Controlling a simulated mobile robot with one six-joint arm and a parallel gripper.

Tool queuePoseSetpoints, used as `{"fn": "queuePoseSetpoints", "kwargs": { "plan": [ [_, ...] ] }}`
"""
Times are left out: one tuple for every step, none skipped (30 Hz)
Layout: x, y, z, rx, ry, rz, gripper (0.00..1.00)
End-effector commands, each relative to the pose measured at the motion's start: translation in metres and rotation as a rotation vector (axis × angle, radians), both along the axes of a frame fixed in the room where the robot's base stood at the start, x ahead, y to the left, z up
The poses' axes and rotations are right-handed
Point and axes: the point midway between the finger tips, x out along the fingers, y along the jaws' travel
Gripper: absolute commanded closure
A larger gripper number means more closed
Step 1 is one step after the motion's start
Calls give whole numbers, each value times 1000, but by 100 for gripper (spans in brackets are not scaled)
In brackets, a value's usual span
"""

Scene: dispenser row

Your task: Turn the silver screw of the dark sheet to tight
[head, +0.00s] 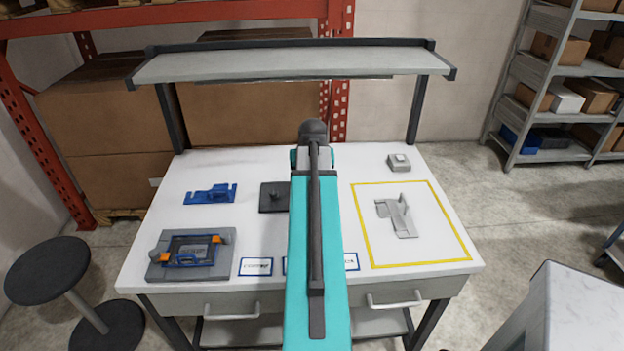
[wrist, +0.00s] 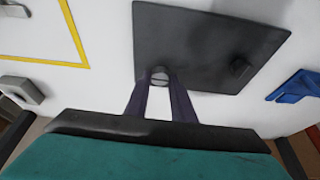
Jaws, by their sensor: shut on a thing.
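The dark sheet (wrist: 195,40) lies flat on the white table in the wrist view. In the head view its left part (head: 265,206) shows beside my arm, which hides the rest. The silver screw (wrist: 159,73) is near the sheet's edge in the wrist view, a small round slotted head. My gripper (wrist: 160,80) is shut on the silver screw, a finger on each side of it. A dark knob (wrist: 240,68) stands on the same sheet, apart from my fingers. My gripper and the screw are hidden in the head view.
A blue bracket (head: 210,194) and a grey fixture (head: 160,270) with blue and orange parts are at left. A grey bracket (head: 405,222) lies inside a yellow outline at right, with a small grey box (head: 399,163) behind. A shelf (head: 290,64) spans above the table.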

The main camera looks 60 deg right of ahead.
Motion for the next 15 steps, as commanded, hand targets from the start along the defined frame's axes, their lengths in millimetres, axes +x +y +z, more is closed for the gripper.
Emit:
{"fn": "queuePoseSetpoints", "kwargs": {
  "plan": [
    [4, 0, 4, -7, -8, -32, 100],
    [4, 0, 4, -7, -8, -55, 100],
    [5, 0, 4, -6, -9, -85, 100],
    [5, 0, 4, -7, -7, -107, 100],
    [5, 0, 4, -7, -8, -131, 100],
    [6, 0, 4, -6, -9, -161, 100],
    [6, 0, 4, -6, -8, -184, 100],
    [6, 0, 4, -6, -9, -206, 100],
    [7, 0, 4, -7, -8, -236, 100],
    [7, 1, 4, -6, -9, -258, 100],
    [8, 1, 4, -5, -9, -281, 100],
    [8, 1, 3, -5, -8, -311, 100],
    [8, 1, 3, -4, -8, -333, 100],
    [8, 1, 3, -4, -9, -356, 100],
    [9, 1, 3, -5, -8, -387, 100]
  ]
}}
